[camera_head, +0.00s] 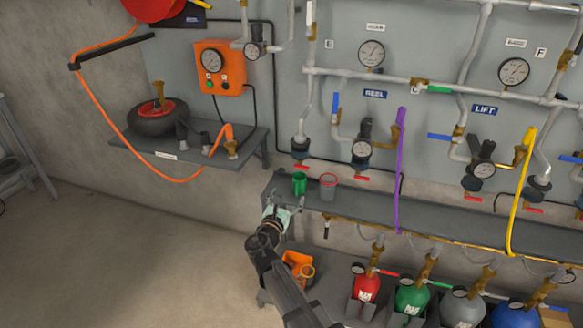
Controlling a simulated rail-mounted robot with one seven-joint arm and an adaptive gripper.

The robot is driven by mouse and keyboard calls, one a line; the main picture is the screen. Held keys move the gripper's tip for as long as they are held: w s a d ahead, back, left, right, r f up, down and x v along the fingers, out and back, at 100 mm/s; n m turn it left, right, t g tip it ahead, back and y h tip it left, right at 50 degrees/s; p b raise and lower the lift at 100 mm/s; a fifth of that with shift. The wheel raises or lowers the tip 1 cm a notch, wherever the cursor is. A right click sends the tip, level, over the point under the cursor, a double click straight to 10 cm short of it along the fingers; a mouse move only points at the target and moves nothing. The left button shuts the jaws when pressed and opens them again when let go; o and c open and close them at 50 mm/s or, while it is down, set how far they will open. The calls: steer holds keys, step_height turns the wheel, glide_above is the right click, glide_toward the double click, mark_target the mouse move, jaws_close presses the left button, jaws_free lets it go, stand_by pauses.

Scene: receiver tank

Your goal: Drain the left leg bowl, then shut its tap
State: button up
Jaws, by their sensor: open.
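The left leg bowl (300,144) is a small dark bowl at the foot of the leftmost vertical pipe on the grey panel. A small red tap handle (302,167) sits just below it; its setting is too small to tell. The bowl's contents cannot be seen. A green cup (299,184) and a grey cup with a red rim (328,187) stand on the shelf below. My gripper (284,203) is open, at the shelf's left end, just below the green cup in the picture. It is well below the tap and appears empty.
The long grey shelf (430,226) runs right, crossed by a purple hose (398,170) and a yellow hose (519,190). A side shelf (190,150) carries a wheel (156,118). The floor at left is clear.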

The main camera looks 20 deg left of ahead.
mark_target(301, 168)
steer(key=shift+n, duration=0.5)
steer(key=w, duration=0.5)
steer(key=w+a, duration=0.1)
steer(key=w, duration=0.5)
steer(key=w+a, duration=0.1)
steer(key=w, duration=0.5)
steer(key=shift+w+p, duration=0.25)
steer(key=shift+p, duration=0.1)
steer(key=c, duration=1.2)
